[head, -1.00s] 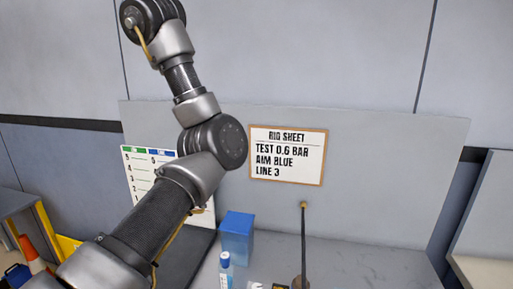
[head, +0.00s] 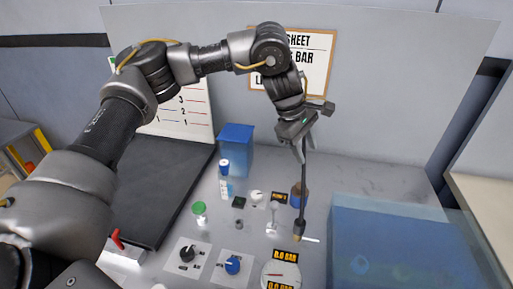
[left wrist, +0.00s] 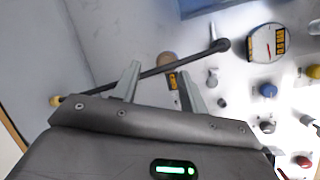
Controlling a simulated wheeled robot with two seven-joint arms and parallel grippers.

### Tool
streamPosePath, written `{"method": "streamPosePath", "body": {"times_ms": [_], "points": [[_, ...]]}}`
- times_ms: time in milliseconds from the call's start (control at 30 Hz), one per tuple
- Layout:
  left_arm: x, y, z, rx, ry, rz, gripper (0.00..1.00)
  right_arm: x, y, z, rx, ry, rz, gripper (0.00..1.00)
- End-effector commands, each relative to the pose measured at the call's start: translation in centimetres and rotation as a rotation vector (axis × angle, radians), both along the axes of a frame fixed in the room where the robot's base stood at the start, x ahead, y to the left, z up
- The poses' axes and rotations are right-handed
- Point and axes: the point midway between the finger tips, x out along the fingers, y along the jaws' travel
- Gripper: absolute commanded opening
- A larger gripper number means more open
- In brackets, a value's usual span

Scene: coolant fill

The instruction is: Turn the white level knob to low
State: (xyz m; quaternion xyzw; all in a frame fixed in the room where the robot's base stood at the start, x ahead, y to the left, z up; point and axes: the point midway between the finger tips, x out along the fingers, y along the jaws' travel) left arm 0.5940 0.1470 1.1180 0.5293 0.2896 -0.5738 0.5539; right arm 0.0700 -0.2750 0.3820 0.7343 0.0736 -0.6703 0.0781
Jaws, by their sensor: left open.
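A small white knob (head: 257,196) sits on a pale plate in the middle of the bench, beside a small black label with yellow lettering (head: 279,198). It seems to be the level knob; its setting is too small to read. My left gripper (head: 303,150) is open, in the air above and behind the panel, apart from the knob. In the left wrist view its two fingers (left wrist: 160,85) are spread, with a dark rod (left wrist: 170,68) crossing the picture by them. I cannot tell whether they touch it. My right gripper is not in view.
A black knob (head: 186,254), a blue knob (head: 232,265) and a gauge (head: 281,275) line the front. A blue box (head: 236,150), a blue-capped bottle (head: 225,180) and a green-capped jar (head: 200,210) stand left. A translucent blue tank (head: 400,245) fills the right.

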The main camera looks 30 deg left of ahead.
Motion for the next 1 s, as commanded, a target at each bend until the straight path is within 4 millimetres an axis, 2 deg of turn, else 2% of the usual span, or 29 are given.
{"method": "streamPosePath", "body": {"times_ms": [33, 100, 200, 300, 567, 1000], "points": [[-0.5, 3.0, -2.9, 0.087, 0.035, -0.004, 0.43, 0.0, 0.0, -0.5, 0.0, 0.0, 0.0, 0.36], [-1.5, 6.7, -5.7, 0.191, 0.083, -0.018, 0.43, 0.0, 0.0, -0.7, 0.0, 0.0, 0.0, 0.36], [-2.7, 10.3, -8.1, 0.286, 0.137, -0.034, 0.43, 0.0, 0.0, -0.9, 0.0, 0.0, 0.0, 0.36], [-3.4, 12.1, -9.1, 0.332, 0.166, -0.043, 0.43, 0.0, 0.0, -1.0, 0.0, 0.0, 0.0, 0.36], [-3.6, 12.5, -10.0, 0.344, 0.174, -0.046, 0.43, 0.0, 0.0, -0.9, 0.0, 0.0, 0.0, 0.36], [-3.6, 12.4, -17.6, 0.341, 0.177, -0.044, 0.43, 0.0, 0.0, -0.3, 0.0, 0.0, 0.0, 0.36]]}}
